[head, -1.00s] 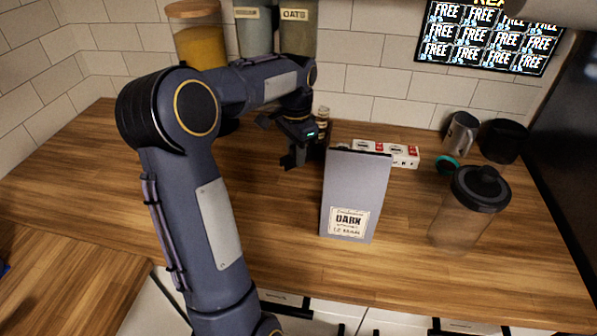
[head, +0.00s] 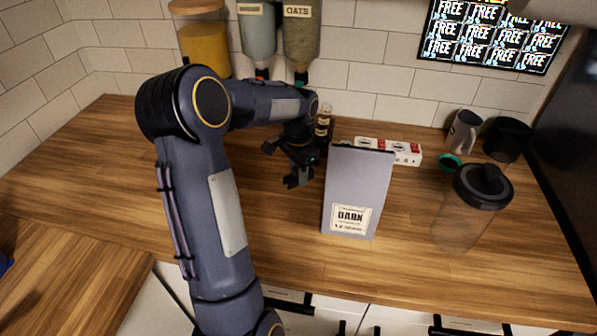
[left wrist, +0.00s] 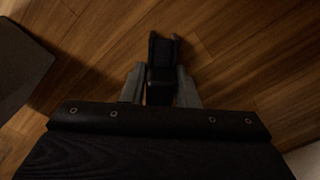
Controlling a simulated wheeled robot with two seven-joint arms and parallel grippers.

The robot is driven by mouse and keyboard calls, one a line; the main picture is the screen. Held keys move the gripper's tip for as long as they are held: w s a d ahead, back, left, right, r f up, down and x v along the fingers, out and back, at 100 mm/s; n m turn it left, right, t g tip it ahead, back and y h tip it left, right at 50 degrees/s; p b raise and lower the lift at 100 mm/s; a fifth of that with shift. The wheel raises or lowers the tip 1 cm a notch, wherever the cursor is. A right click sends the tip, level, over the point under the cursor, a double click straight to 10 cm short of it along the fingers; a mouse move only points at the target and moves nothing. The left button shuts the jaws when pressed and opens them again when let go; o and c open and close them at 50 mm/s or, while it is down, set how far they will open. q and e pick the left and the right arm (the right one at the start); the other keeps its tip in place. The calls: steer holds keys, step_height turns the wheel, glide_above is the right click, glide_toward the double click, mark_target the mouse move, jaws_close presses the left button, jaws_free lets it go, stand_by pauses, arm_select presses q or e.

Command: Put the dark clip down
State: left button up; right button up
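My left gripper (head: 298,181) is low over the wooden counter, just left of the grey coffee bag (head: 352,185) with the "DARK" label. In the left wrist view, the two grey fingers (left wrist: 160,86) are shut on the dark clip (left wrist: 163,50), which sticks out beyond the fingertips over the wood. I cannot tell whether the clip touches the counter. The clip is hard to make out against the dark gripper in the head view. The bag stands upright with a dark strip along its top edge. My right gripper is not in view.
A lidded clear cup (head: 470,210) stands right of the bag. A white and red power strip (head: 400,151) and small dark bottle (head: 323,125) are behind. A metal mug (head: 462,132) and black cup (head: 507,140) stand at back right. The counter left of my arm is clear.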

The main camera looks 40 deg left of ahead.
arm_select(q)
steer(key=o, duration=0.3)
steer(key=shift+o, duration=0.2)
steer(key=shift+r, duration=0.1)
step_height(320, 180, up, 12)
steer(key=shift+s, duration=0.1)
stand_by(0.7)
